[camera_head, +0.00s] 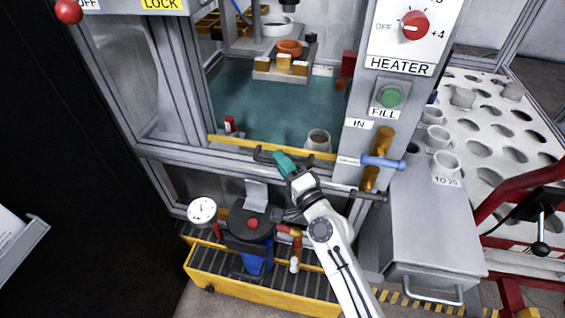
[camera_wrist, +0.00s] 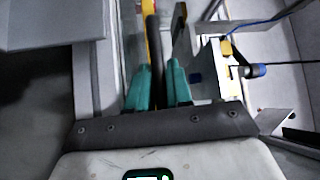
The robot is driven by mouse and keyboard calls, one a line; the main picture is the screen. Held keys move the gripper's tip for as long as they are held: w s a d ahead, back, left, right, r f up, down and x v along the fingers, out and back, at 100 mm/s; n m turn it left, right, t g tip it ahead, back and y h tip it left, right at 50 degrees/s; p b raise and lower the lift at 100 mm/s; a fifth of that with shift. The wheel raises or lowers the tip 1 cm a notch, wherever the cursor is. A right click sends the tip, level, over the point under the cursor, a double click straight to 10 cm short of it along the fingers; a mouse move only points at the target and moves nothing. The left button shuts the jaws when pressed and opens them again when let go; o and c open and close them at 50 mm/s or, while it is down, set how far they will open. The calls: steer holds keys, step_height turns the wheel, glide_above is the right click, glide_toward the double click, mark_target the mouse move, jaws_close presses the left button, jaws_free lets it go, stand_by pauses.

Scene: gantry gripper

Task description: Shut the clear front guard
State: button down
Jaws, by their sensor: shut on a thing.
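The clear front guard is hard to make out against the machine's front opening. A yellow strip (camera_head: 235,142) runs along the lower edge of that opening; whether it belongs to the guard or the sill I cannot tell. A dark bar handle (camera_head: 262,154) lies just in front of the strip. In the wrist view the handle (camera_wrist: 152,40) runs up between the two teal fingers of my gripper (camera_wrist: 159,72). My gripper hides part of the handle.
Inside the opening are a grey cup (camera_head: 318,141), a small red-capped item (camera_head: 230,125) and a tray of blocks (camera_head: 283,68). A blue handle (camera_head: 383,162) sticks out at the right. A gauge (camera_head: 202,211) and black-lidded pot (camera_head: 252,222) stand below, left of my arm.

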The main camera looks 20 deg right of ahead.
steer(key=shift+r, duration=0.1)
stand_by(0.3)
step_height(320, 180, up, 32)
steer(key=p, duration=3)
steer(key=shift+r+p, duration=0.2)
steer(key=shift+p, duration=0.1)
steer(key=shift+r, duration=0.1)
steer(key=c, duration=1.4)
jaws_free()
steer(key=shift+r, duration=0.1)
steer(key=shift+o, duration=1.2)
steer(key=shift+f, duration=0.2)
